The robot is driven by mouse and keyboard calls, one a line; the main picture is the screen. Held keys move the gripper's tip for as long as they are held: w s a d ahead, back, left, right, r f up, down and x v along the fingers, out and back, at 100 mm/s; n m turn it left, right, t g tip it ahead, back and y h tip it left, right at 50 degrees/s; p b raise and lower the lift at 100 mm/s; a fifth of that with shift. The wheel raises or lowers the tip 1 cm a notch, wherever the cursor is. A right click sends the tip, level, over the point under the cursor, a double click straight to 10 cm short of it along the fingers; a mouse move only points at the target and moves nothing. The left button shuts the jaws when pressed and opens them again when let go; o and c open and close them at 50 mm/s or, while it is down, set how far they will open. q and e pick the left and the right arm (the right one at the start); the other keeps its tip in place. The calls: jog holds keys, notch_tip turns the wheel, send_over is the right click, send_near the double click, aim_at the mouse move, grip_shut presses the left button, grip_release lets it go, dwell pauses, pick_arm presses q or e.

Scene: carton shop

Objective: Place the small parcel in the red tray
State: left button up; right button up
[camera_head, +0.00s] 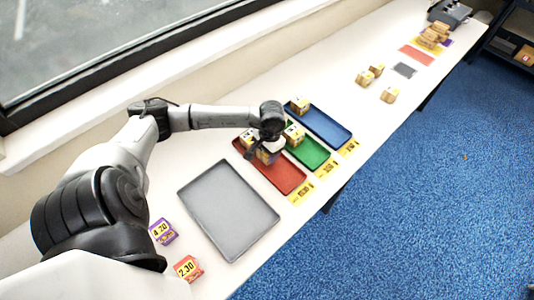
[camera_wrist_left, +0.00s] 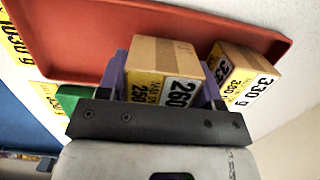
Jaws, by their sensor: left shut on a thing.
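My left gripper (camera_head: 269,154) is over the back part of the red tray (camera_head: 284,179). It is shut on a small carton parcel, which shows in the left wrist view (camera_wrist_left: 160,56) between two purple fingers, with a 260 label facing the wrist. The red tray also shows behind it in that view (camera_wrist_left: 110,25). I cannot tell whether the held parcel touches the tray floor. Another parcel labelled 330 g (camera_wrist_left: 240,72) is beside the held one, near the tray's end. My right gripper is not in view.
A green tray (camera_head: 317,155) and a blue tray (camera_head: 326,124), each with a parcel, lie beyond the red one. An empty grey tray (camera_head: 228,210) lies on the near side. Yellow labels line the table edge. Several loose parcels stand farther along.

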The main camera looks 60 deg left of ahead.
pick_arm(q)
jog(key=shift+f, duration=0.9)
jog(key=shift+f, duration=0.25)
jog(key=o, duration=1.1)
jog(key=shift+r, duration=0.1)
